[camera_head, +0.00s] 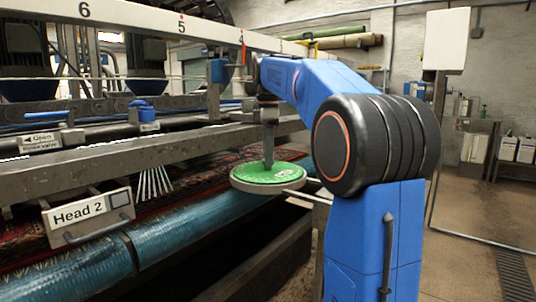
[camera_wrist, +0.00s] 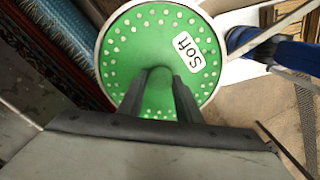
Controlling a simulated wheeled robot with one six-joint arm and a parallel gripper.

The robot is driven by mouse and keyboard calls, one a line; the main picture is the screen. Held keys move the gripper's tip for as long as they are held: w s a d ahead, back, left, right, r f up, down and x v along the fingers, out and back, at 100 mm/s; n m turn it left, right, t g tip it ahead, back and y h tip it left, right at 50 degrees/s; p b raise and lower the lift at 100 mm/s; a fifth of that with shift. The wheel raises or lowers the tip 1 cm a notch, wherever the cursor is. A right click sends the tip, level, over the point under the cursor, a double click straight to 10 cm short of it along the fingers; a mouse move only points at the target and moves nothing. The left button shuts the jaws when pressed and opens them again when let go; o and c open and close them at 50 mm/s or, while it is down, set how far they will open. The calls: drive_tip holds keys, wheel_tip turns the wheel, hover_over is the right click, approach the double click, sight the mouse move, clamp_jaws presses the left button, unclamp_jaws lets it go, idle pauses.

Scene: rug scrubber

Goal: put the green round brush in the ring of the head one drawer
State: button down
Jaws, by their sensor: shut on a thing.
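The green round brush (camera_head: 268,174) is a flat disc beside the machine's front. In the wrist view the brush (camera_wrist: 135,50) shows rows of pale dots and a white "Soft" label. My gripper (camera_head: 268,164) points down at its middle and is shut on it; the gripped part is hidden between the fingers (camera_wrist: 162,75). A pale rim surrounds the green disc. I cannot tell whether this is the drawer's ring or the brush's own edge, nor whether the brush is seated. No head one label is visible.
A long grey rail (camera_head: 150,150) runs close behind the brush. Open floor (camera_head: 470,230) lies to the right.

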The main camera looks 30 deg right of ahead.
drive_tip(key=c, duration=1.3)
unclamp_jaws()
wheel_tip(320, 180, up, 12)
drive_tip(key=shift+r, duration=0.1)
drive_tip(key=shift+s, duration=0.1)
drive_tip(key=s+a+f+m+t, duration=0.1)
drive_tip(key=s+a+f+m, duration=0.2)
drive_tip(key=s+a+f, duration=0.35)
drive_tip(key=s+a+f+m+t, duration=0.2)
drive_tip(key=s+a+f+m, duration=0.2)
drive_tip(key=s+f, duration=0.45)
drive_tip(key=s+a+f+m, duration=0.1)
drive_tip(key=s+f+m, duration=0.1)
drive_tip(key=s+f, duration=0.3)
drive_tip(key=s+a+f+m+t, duration=0.1)
drive_tip(key=s+f, duration=0.4)
drive_tip(key=f, duration=0.6)
drive_tip(key=s+a+f+m, duration=0.3)
drive_tip(key=s+f, duration=0.2)
drive_tip(key=f, duration=0.4)
drive_tip(key=shift+a+t, duration=0.15)
drive_tip(key=shift+t, duration=0.25)
drive_tip(key=shift+r, duration=0.1)
